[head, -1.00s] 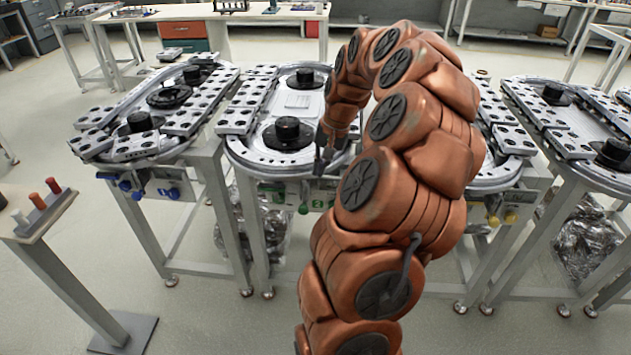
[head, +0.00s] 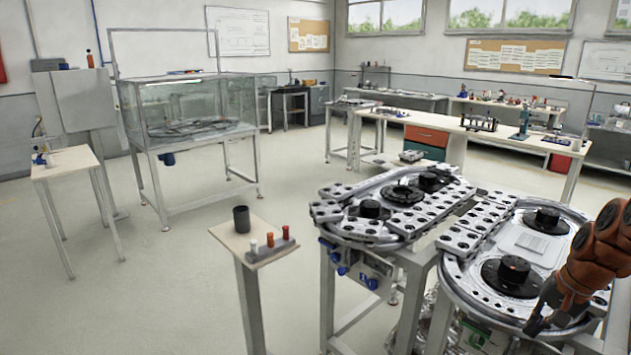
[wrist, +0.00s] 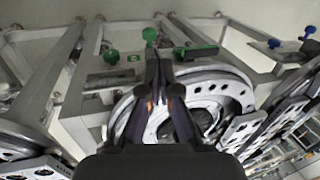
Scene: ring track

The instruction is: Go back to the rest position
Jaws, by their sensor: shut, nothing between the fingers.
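My gripper (head: 540,318) shows at the right edge of the head view, at the end of my copper-coloured arm. It hangs over the near rim of the ring track (head: 470,283) with the black round hubs. In the wrist view my gripper (wrist: 152,60) points at the track's curved end, with its two dark fingers close together and nothing between them. The track's pale curved rim (wrist: 228,80) lies behind the fingers. I cannot tell the exact gap between fingertips and track.
A second track (head: 345,228) stands to the left. A small stand (head: 232,243) holds a dark cup (head: 241,219) and coloured pegs (head: 270,240). A glass-walled case (head: 190,115) and a small table (head: 68,162) stand further left. Open floor lies between them.

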